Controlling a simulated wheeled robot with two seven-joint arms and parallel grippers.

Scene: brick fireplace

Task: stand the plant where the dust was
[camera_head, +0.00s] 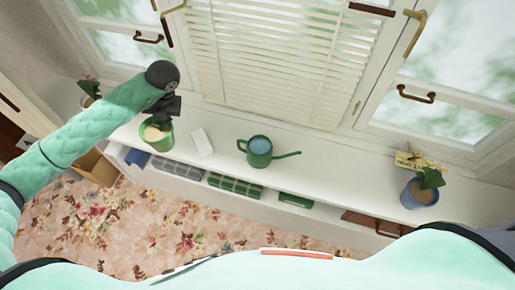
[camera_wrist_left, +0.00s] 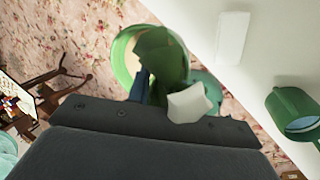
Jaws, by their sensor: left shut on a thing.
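The plant in a green pot (camera_head: 157,136) is at the left part of the white window sill, at its front edge. My left gripper (camera_head: 167,106) reaches down over it and is shut on it. In the left wrist view the green pot (camera_wrist_left: 124,62) shows its rim, dark green leaves and a pale white bloom in front of my gripper (camera_wrist_left: 160,100). The leaves and gripper hide the grip point. I cannot tell whether the pot touches the sill. I make out no dust on the sill. My right gripper is out of view.
A small white block (camera_head: 201,142) lies just right of the pot. A green watering can (camera_head: 259,151) stands mid-sill, spout to the right. A blue pot plant (camera_head: 419,194) with a tag stands at the right, another plant (camera_head: 90,88) far left. Free sill lies between can and blue pot.

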